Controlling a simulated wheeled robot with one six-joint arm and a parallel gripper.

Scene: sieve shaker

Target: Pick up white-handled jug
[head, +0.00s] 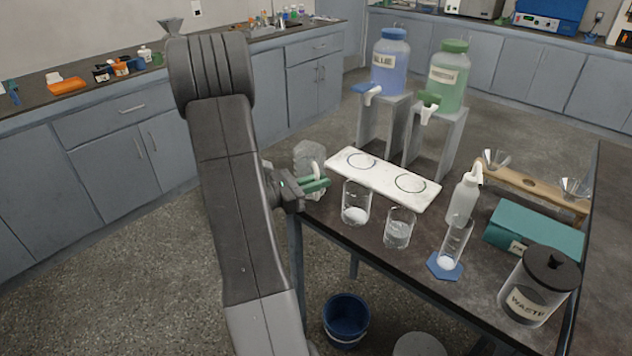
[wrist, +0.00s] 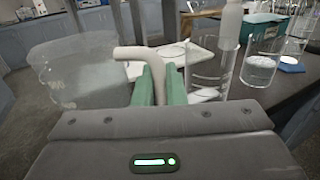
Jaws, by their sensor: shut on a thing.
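The white-handled jug (head: 309,154) is a clear, frosted vessel at the left end of the table, beyond my gripper in the head view. My gripper (head: 318,184) has green fingers and is shut on the jug's white handle (head: 318,172). In the wrist view the jug (wrist: 75,70) is at the left, and its white handle (wrist: 135,53) runs between the two green fingers (wrist: 153,85). The jug looks upright. Its base is partly hidden by my gripper in the head view, so I cannot tell whether it touches the table.
A beaker with white powder (head: 355,205) stands close right of my gripper. Another beaker (head: 398,230) and a cylinder on a blue base (head: 445,266) stand farther right. A white board with two rings (head: 385,178) lies behind. Blue (head: 390,65) and green (head: 448,78) tap jugs stand on stands.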

